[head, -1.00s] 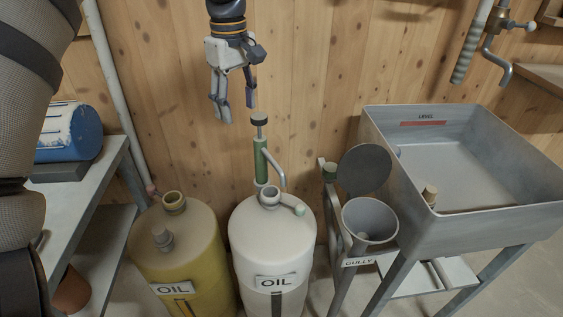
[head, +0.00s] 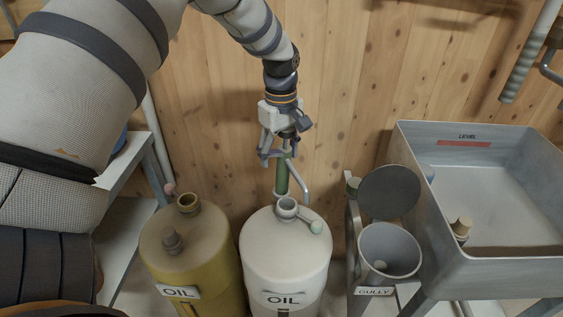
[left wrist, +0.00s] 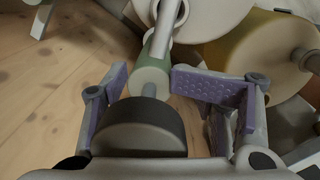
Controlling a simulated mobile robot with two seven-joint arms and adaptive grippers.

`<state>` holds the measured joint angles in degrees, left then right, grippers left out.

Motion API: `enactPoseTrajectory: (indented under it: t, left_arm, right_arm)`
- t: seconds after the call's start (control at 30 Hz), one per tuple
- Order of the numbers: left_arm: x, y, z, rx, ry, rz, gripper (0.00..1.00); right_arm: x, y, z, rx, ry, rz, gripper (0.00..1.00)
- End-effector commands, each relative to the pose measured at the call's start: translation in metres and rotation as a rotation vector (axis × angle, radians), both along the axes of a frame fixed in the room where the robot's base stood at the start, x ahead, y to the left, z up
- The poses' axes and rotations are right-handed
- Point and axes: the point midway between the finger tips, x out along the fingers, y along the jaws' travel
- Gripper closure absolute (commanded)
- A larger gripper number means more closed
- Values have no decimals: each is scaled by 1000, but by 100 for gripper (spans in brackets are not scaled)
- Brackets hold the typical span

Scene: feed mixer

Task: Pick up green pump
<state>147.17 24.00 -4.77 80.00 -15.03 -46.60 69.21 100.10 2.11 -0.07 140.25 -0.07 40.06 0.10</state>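In the left wrist view, the pump's black knob (left wrist: 138,127) and green body (left wrist: 153,70) lie between the two purple-padded fingers of my left gripper (left wrist: 148,88). The fingers are apart, with visible room on both sides of the pump rod. My right gripper is out of view.
A yellow oil drum (head: 190,250) stands to the left of the white one. A gully funnel (head: 389,250) with a round lid (head: 389,192) and a grey basin (head: 500,205) are at the right. A wooden wall (head: 340,110) is close behind the pump.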

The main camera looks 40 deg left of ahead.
Motion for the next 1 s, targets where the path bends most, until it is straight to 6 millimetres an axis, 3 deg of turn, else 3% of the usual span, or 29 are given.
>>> enactPoseTrajectory:
  t: [0.1, 0.33, 0.67, 1.0]
  left_arm:
    - [0, 0, 1, 0, -1, 0, 49]
    - [0, 0, 1, 0, -1, -1, 100]
    - [1, 0, 4, 1, -2, -1, 100]
    - [0, -2, 39, 1, -6, -2, 100]
  right_arm:
    - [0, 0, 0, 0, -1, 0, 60]
    - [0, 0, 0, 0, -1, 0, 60]
    - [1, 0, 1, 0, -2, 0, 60]
    - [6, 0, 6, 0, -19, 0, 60]
